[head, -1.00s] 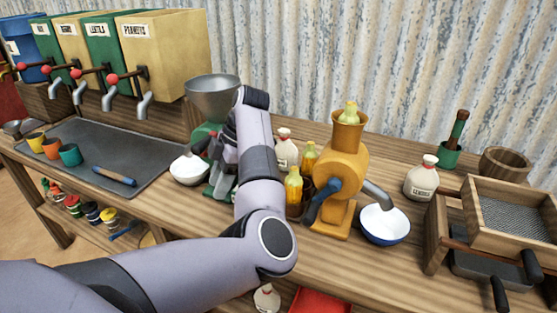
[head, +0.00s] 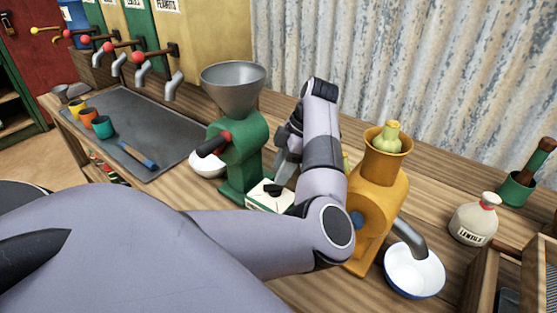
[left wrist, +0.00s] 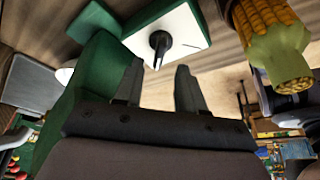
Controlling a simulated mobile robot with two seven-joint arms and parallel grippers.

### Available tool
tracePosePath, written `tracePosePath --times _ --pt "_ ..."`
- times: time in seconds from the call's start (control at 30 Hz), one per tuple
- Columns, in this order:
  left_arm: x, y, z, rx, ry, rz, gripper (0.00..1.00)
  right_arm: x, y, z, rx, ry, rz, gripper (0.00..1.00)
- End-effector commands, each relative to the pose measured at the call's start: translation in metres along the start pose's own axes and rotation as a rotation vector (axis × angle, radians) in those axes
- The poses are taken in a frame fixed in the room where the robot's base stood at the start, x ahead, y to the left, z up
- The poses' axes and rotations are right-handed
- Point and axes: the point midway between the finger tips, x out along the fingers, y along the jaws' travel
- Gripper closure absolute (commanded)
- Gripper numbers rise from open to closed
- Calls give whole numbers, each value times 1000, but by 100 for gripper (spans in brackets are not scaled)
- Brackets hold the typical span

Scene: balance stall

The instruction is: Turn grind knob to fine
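The green grinder (head: 243,150) with a grey metal hopper (head: 233,88) stands on the wooden bench. Low on it is a white dial plate (head: 262,203) with a small black grind knob (head: 273,190), partly beside my arm. In the left wrist view the knob (left wrist: 160,44) sits on the white plate, just ahead of my fingertips. My left gripper (left wrist: 157,84) is open and empty, its two fingers apart and not around the knob. In the head view my left gripper (head: 283,170) is right of the grinder, partly hidden by its own arm. My right gripper is not in view.
A yellow mill (head: 370,222) stands close right of my left arm, with a blue-rimmed bowl (head: 413,272) under its spout. A corn cob (left wrist: 270,35) is near the gripper. A lentils sack (head: 474,220) stands right.

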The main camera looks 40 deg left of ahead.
Motion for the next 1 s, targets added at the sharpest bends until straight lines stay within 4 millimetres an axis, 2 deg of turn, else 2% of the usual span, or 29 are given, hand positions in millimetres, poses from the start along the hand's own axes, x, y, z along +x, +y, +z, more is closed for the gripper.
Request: tracePosePath --times 0.1,0.23,0.57,0.63,0.7,1.0 --pt "18 0 -1 -1 2 -1 61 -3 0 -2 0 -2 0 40" --pt "31 0 -1 -1 2 1 61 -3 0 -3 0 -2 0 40" --pt "37 0 0 -1 0 1 61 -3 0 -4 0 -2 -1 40" --pt "37 0 0 -1 0 2 77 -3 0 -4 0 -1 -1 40" --pt "37 0 0 -1 0 2 100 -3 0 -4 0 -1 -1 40" --pt "37 1 0 -14 0 -4 100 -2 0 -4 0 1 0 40"
